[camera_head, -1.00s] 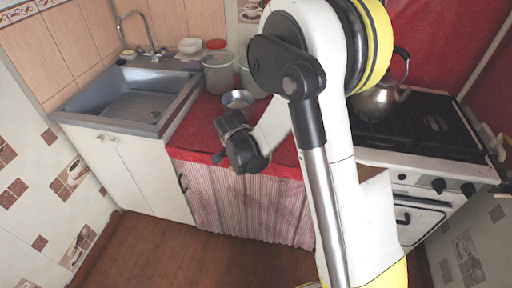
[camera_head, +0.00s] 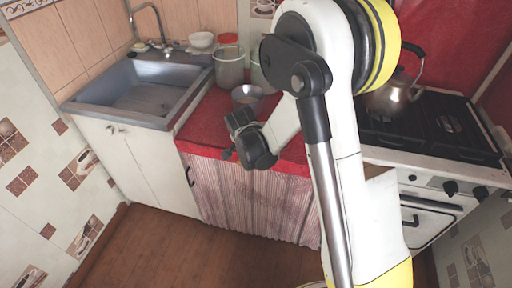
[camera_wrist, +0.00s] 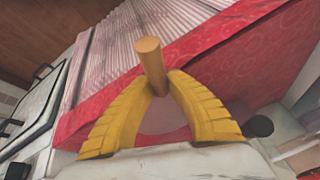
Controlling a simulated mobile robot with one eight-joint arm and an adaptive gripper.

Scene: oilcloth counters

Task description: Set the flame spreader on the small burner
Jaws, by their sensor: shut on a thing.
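My gripper (camera_wrist: 158,84) shows in the wrist view with its yellow ribbed fingers shut on a wooden, round handle (camera_wrist: 151,62). The handle appears to belong to the flame spreader; a pale, flat patch (camera_wrist: 165,117) between the fingers may be its disc, but I cannot tell. In the head view my dark wrist (camera_head: 250,142) hangs over the front edge of the red counter, and the fingers and spreader cannot be made out. The stove (camera_head: 430,140) stands at the right, with a visible burner (camera_head: 449,124); I cannot tell its size class.
A metal kettle (camera_head: 393,95) stands on the stove's left part. A striped curtain (camera_head: 245,205) hangs below. The floor (camera_head: 165,255) in front is clear.

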